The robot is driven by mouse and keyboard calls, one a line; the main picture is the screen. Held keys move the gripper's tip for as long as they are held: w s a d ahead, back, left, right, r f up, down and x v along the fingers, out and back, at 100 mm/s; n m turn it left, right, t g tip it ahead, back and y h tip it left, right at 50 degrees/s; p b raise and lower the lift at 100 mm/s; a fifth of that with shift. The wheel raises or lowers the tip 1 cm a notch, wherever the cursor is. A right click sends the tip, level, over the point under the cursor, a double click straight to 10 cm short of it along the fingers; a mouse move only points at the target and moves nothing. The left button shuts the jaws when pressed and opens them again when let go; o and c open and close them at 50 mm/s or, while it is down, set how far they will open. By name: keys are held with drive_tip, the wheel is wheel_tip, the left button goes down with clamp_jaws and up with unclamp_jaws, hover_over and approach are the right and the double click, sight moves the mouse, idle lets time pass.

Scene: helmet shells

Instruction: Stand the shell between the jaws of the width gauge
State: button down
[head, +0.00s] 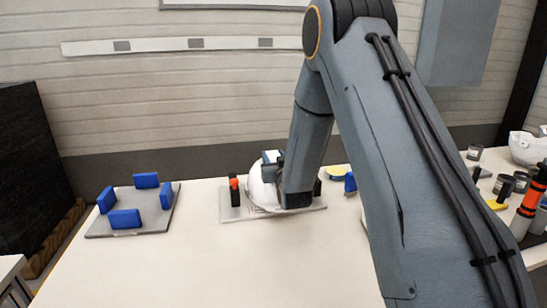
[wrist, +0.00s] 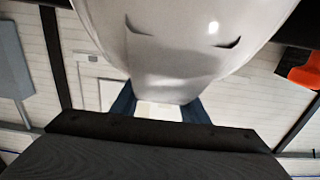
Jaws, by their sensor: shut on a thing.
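The white helmet shell (head: 262,190) is at the width gauge (head: 232,214), a grey plate with upright dark jaws. One jaw, with a red-orange knob (head: 234,184), stands just left of the shell. A dark jaw shows at the right, past my arm. My gripper (head: 273,163) is shut on the shell, partly hidden by my arm in the head view. In the wrist view the shell (wrist: 180,55) fills the top middle, and its lower edge is between my blue-grey fingers (wrist: 160,108). I cannot tell whether the shell rests on the plate.
A grey plate with several blue blocks (head: 124,218) lies left on the table. Another white shell (head: 528,148), dark cups and an orange-black cylinder (head: 529,205) stand at the right. A yellow and blue item (head: 337,173) is behind my arm. The table's front middle (head: 220,270) is clear.

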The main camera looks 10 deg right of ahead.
drive_tip(key=c, duration=1.4)
unclamp_jaws()
drive_tip(key=shift+f, duration=0.1)
drive_tip(key=o, duration=0.4)
drive_tip(key=shift+c, duration=0.2)
